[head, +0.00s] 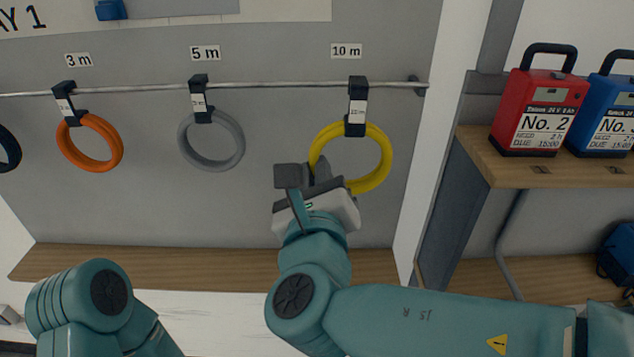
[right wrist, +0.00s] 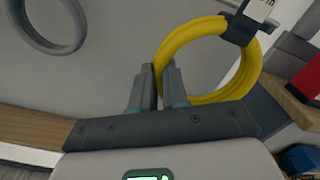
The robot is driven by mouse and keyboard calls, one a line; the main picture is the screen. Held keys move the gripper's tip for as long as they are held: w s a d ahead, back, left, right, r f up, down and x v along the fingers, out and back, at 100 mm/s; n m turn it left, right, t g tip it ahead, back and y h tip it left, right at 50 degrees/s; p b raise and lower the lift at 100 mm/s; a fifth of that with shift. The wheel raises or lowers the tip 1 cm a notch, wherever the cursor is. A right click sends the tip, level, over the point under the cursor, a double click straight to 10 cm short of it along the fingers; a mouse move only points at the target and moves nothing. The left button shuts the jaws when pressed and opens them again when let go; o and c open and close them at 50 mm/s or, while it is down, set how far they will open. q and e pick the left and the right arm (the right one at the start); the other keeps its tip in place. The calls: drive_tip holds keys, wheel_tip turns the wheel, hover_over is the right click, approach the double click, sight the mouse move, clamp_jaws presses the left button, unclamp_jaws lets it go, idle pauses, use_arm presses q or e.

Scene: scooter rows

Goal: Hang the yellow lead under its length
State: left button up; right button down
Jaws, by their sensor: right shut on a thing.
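The yellow lead (head: 387,157) is a coiled ring at the right end of the rail (head: 285,86), under the "10 m" label (head: 346,51). Its dark strap (head: 357,88) with a small white tag reaches up to the rail and appears to be over it. My right gripper (head: 314,175) is shut on the lower left side of the coil, and its fingers hide part of it. In the right wrist view the fingers (right wrist: 160,85) close around the left edge of the yellow lead (right wrist: 245,75). My left arm shows at the lower left; its gripper is out of view.
A grey lead (head: 240,145) hangs under "5 m" and an orange lead (head: 118,150) under "3 m". A wooden ledge (head: 150,262) runs below. At right, a red No. 2 battery (head: 530,92) and a blue one (head: 608,85) stand on a wooden shelf (head: 500,172).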

drive_tip(key=shift+w+p, duration=0.45)
drive_tip(key=shift+w, duration=2.3)
drive_tip(key=shift+w+f+b, duration=0.15)
drive_tip(key=shift+w+f, duration=0.2)
drive_tip(key=shift+w, duration=0.3)
drive_tip(key=shift+w+f+b, duration=0.2)
drive_tip(key=shift+w+f, duration=0.2)
drive_tip(key=shift+w, duration=0.25)
drive_tip(key=shift+w+f+b, duration=0.15)
drive_tip(key=shift+w+f, duration=0.2)
drive_tip(key=shift+w, duration=0.3)
drive_tip(key=c, duration=1.1)
unclamp_jaws()
drive_tip(key=shift+s, duration=0.15)
